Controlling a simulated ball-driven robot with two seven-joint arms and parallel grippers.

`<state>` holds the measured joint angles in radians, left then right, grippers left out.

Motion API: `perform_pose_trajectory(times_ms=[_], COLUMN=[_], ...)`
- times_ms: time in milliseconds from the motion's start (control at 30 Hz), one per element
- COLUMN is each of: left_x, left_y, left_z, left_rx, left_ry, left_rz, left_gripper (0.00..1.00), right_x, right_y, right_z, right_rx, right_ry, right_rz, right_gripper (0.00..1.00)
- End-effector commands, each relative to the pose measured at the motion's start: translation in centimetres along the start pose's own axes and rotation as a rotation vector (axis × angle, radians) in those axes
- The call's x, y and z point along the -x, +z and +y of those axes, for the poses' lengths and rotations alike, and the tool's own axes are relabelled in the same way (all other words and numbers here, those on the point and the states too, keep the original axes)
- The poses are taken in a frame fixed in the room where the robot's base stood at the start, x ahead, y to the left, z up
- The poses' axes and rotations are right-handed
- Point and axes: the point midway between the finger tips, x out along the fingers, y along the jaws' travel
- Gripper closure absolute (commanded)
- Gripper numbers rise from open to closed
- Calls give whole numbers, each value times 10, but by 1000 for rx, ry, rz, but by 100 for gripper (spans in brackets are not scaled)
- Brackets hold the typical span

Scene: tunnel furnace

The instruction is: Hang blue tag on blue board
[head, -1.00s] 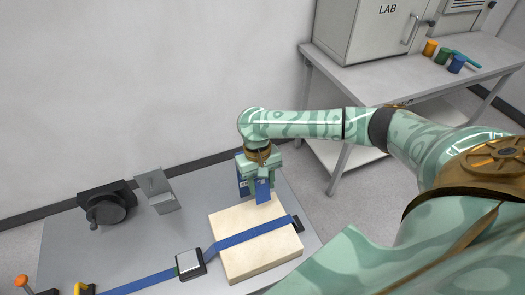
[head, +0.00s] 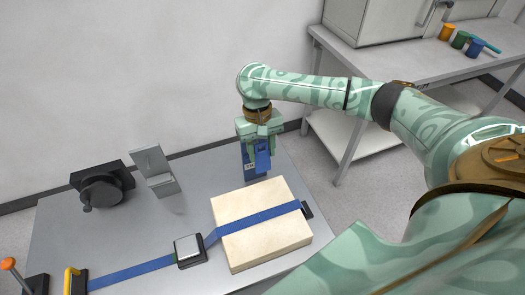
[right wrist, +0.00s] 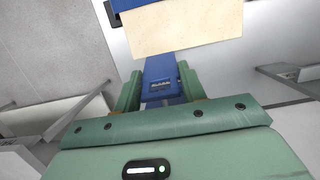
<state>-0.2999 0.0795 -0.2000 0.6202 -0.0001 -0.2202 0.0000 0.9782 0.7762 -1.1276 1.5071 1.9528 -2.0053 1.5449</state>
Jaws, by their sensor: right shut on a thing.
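The blue tag (head: 263,158) hangs from my right gripper (head: 262,143), which is shut on it behind the cream block. The blue board (head: 248,160), with a small pale label, stands upright at the table's far edge, partly hidden by the gripper and tag. The tag overlaps the board in the head view; I cannot tell whether they touch. In the right wrist view, a blue surface with a dark label (right wrist: 160,86) shows between the green fingers; I cannot tell which of the two it is. My left gripper is not in view.
A cream block (head: 262,240) with a blue strap (head: 258,221) across it lies in front of the board. A square buckle (head: 188,249), a grey stand (head: 155,170) and a black device (head: 102,188) are to the left. Coloured cups stand on the bench behind.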

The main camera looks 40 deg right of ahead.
Motion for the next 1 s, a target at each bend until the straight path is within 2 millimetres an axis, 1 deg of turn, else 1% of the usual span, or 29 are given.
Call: perform_pose_trajectory(times_ms=[33, 367, 400, 467, 567, 700, 1000], left_x=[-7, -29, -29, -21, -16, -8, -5], left_y=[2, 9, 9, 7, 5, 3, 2], left_z=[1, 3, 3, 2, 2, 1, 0], left_rx=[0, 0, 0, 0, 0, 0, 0], left_ry=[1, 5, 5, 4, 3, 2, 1], left_rz=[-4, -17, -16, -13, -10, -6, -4], left_gripper=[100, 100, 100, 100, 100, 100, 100], right_x=[-3, -1, 0, 3, 2, 0, -4], right_y=[-4, -19, -20, -24, -29, -31, -33], right_z=[0, 0, 0, 0, 0, 0, 0], right_rx=[0, 1, 0, -2, 0, 0, 1], right_ry=[0, 0, -1, 0, 0, -1, -1], right_rz=[-1, 1, -1, 0, 0, -1, -1], right_gripper=[81, 81, 81, 81, 81, 81, 81])
